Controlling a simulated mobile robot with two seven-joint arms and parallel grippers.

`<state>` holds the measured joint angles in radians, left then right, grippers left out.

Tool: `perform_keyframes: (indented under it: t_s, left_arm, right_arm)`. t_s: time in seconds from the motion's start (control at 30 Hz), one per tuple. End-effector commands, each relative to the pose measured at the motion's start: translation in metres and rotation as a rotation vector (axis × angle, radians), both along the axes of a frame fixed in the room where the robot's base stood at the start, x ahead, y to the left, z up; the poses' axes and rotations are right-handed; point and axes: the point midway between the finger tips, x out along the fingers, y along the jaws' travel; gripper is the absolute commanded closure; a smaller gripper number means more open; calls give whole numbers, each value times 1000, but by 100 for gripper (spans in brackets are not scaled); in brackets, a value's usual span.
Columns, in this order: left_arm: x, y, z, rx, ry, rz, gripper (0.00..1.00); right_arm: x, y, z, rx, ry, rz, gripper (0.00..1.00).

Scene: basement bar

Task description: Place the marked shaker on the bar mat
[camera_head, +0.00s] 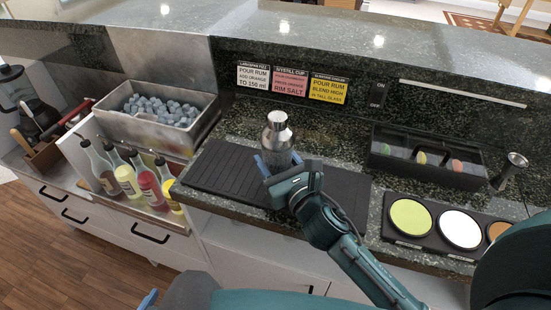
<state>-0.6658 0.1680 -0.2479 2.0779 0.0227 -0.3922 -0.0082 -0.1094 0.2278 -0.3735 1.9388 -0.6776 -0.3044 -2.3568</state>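The silver metal shaker (277,139) stands upright over the black ribbed bar mat (218,171) on the dark granite counter. My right gripper (279,162) comes from the front, with its blue fingers on both sides of the shaker's lower part, and looks shut on it. The gripper hides the shaker's base, so I cannot tell whether it touches the mat. No mark shows on the shaker's visible side. Of my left gripper only a blue fingertip (149,299) shows at the bottom edge; its opening is not visible.
A steel ice bin (155,128) and several bottles (146,179) stand left. Right are a black garnish tray (425,173), a metal jigger (511,168) and a tray of coloured rimming dishes (459,229). Recipe signs (287,83) hang behind the mat. The mat's left part is clear.

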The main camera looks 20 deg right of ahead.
Motion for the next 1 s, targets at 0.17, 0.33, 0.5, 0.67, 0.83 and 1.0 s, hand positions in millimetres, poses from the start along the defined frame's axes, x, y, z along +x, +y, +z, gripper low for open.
perform_keyframes:
  t_s: [0.17, 0.33, 0.5, 0.67, 0.83, 1.0]
  left_arm:
    - [0, 0, -2, 0, 0, -1, 22]
    - [0, 0, -2, 1, 0, -3, 22]
    - [0, -1, -2, 1, 0, -3, 22]
    - [0, 0, 2, 1, 1, -3, 22]
    - [-1, 0, -4, 1, 2, -3, 22]
    - [0, -1, -8, -1, -1, -4, 22]
  right_arm:
    - [0, 0, -3, -1, 0, 0, 41]
    - [0, 0, -3, -1, 0, 0, 27]
    - [0, 0, -3, -1, 0, 0, 26]
    - [0, 0, 3, 0, 0, 0, 26]
    - [-26, -5, -1, -3, 4, 1, 26]
    - [-63, -13, -1, -1, 4, 0, 26]
